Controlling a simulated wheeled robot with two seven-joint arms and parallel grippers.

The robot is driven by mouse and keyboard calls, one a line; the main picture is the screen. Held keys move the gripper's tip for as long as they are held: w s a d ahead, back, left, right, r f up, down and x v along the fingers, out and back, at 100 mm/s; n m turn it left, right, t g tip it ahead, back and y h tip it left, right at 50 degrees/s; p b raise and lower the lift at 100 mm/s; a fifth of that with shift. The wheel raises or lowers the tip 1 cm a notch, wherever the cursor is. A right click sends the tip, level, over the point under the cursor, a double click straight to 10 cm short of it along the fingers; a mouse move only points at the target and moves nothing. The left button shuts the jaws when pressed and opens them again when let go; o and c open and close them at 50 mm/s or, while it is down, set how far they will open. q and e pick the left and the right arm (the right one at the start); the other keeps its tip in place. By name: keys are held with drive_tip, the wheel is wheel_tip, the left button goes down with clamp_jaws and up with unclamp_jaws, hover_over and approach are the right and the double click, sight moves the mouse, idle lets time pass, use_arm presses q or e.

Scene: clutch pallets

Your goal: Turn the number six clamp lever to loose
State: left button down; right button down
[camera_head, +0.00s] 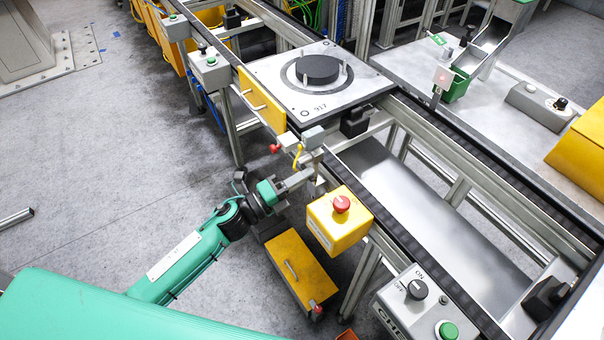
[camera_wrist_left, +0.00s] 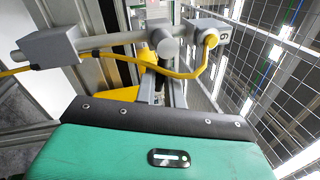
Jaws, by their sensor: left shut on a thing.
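My left gripper (camera_head: 312,172) reaches in from the left to the near side of the conveyor rail, just below a grey sensor block (camera_head: 313,137). It is shut on a small grey part at the rail bracket, mostly hidden by the fingers. The left wrist view shows a grey rod with clamp blocks (camera_wrist_left: 50,47) and a yellow cable (camera_wrist_left: 185,70) ahead of the wrist; the fingertips are not clear there. My right gripper is not in view.
A yellow box with a red emergency button (camera_head: 341,204) stands close right of the gripper. A pallet (camera_head: 262,75) marked 917 carries a black disc on the conveyor. A yellow box (camera_head: 300,270) is below. An ON/OFF switch panel (camera_head: 400,305) is lower right. Floor at left is clear.

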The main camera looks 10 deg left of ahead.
use_arm(q)
drive_tip(key=shift+r+n, duration=0.15)
drive_tip(key=shift+n, duration=0.45)
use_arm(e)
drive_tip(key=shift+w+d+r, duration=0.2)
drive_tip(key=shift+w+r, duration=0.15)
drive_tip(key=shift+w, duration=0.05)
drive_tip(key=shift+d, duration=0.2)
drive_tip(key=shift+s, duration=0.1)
use_arm(q)
drive_tip(key=c, duration=1.5)
unclamp_jaws()
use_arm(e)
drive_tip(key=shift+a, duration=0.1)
